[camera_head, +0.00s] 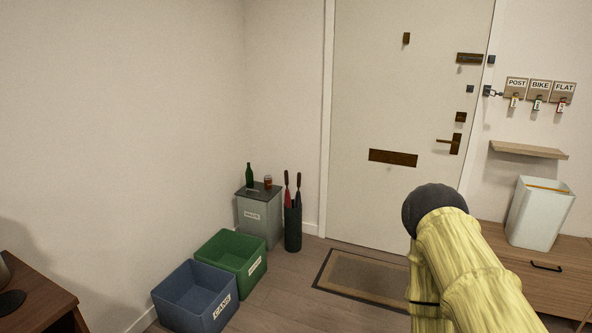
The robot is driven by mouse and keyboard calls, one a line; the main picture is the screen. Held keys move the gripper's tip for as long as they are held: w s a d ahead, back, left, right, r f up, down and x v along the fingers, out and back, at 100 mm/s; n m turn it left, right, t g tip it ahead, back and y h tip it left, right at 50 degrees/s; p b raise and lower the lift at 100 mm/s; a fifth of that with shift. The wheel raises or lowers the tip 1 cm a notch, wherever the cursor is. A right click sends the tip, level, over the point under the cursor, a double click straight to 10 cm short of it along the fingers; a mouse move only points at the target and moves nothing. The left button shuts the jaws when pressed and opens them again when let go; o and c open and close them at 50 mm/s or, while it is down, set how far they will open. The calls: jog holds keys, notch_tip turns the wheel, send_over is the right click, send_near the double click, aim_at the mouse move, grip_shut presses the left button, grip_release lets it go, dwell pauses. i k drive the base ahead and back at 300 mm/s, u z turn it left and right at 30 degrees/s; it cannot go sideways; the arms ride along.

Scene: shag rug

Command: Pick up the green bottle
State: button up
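The green bottle (249,176) stands upright on the dark lid of a grey bin (258,217) in the corner, left of the door. A small reddish-brown jar (268,182) stands on the same lid, just right of the bottle. My arm, in a yellowish cover with a dark rounded end, reaches in from the lower right. It is well to the right of the bottle and much nearer to me. The fingers of my gripper do not show.
A green crate (232,262) and a blue crate (196,297) sit on the floor before the bin. An umbrella stand (292,228) is right of it. A doormat (362,278) lies by the door. A wooden cabinet (545,262) is at right. A dark table (35,297) is at left.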

aim_at(249, 173)
jog(key=z, duration=0.15)
jog(key=i, duration=3.35)
jog(key=u, duration=0.85)
jog(key=i, duration=1.3)
jog(key=u, duration=0.45)
